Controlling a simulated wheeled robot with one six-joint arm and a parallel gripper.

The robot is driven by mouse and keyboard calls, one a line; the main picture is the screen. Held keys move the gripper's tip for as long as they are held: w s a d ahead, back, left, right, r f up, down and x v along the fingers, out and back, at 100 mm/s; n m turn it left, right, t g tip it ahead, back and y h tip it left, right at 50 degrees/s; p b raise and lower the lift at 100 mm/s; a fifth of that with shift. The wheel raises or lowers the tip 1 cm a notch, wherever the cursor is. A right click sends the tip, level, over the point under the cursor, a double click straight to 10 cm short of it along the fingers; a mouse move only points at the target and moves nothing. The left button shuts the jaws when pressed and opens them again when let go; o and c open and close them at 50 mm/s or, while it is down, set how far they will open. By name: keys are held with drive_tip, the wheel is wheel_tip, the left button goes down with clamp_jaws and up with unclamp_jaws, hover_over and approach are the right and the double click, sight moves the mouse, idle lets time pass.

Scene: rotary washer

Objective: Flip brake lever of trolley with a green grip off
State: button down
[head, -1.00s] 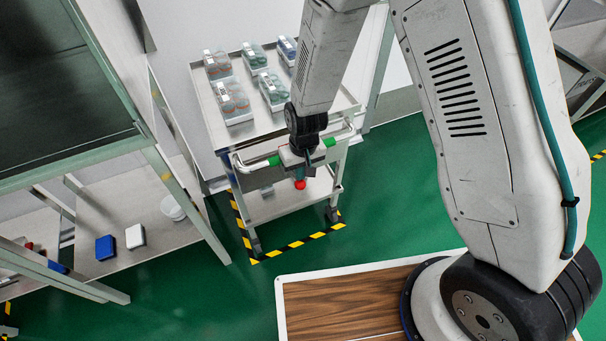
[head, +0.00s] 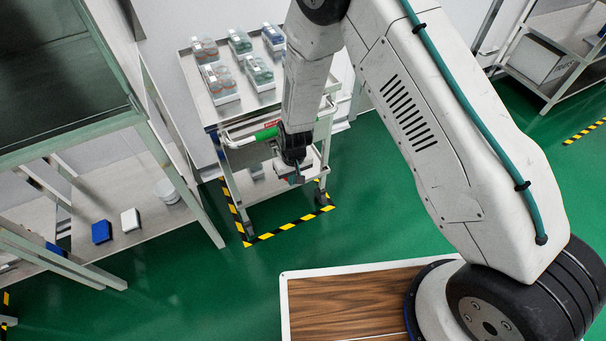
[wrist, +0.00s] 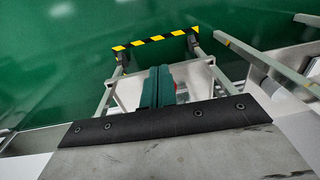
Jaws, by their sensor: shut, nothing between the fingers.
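The trolley (head: 204,102) with a green grip (head: 266,133) on its handle stands against the wall, left of my arm in the head view. My gripper (head: 297,178) is low in front of the trolley, below the handle, with its fingers together and nothing held. In the wrist view the teal fingers (wrist: 158,88) point toward the trolley's lower legs.
Clear boxes (head: 219,82) of bottles stand on the trolley top. Black-yellow floor tape (head: 290,226) borders the trolley. A metal bench (head: 155,222) with a blue box (head: 101,231) and a white box (head: 130,219) is at left. Green floor in front is free.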

drive_tip(key=shift+w+d+f, duration=0.1)
drive_tip(key=shift+w+f, duration=0.05)
drive_tip(key=shift+f, duration=0.6)
drive_tip(key=shift+w+f, duration=0.1)
drive_tip(key=shift+f, duration=0.6)
idle(0.8)
